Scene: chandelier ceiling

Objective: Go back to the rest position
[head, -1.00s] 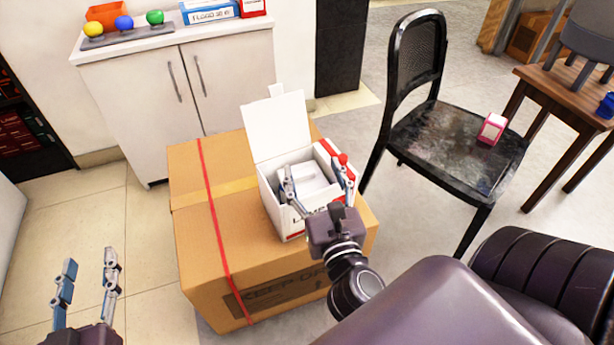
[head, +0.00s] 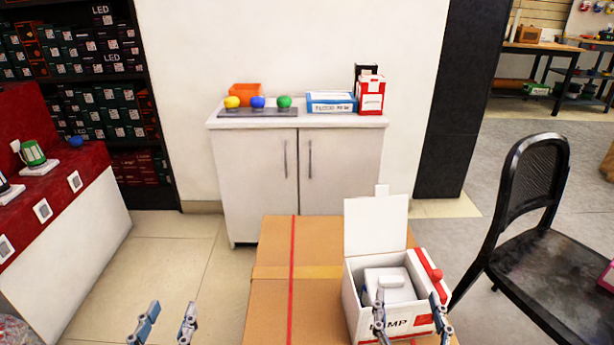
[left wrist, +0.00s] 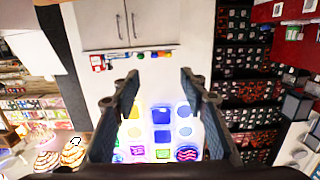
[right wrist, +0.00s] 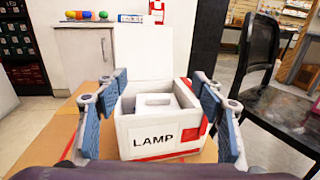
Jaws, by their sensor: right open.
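My left gripper (head: 165,325) is low in the head view, left of the cardboard box, open and empty. Its two fingers stand wide apart in the left wrist view (left wrist: 160,100). My right gripper (head: 411,318) is open at the front of an open white lamp box (head: 402,328). In the right wrist view its fingers (right wrist: 160,115) stand apart on either side of that box, and I cannot tell if they touch it. The lamp box has its lid up, a white item (head: 389,283) inside and a red knob on its right edge.
The lamp box stands on a large cardboard box (head: 270,290). Behind is a white cabinet (head: 255,165) with coloured balls and boxes on top. A black chair (head: 540,270) stands close on the right, a red display counter (head: 75,165) on the left. Floor between counter and cardboard box is clear.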

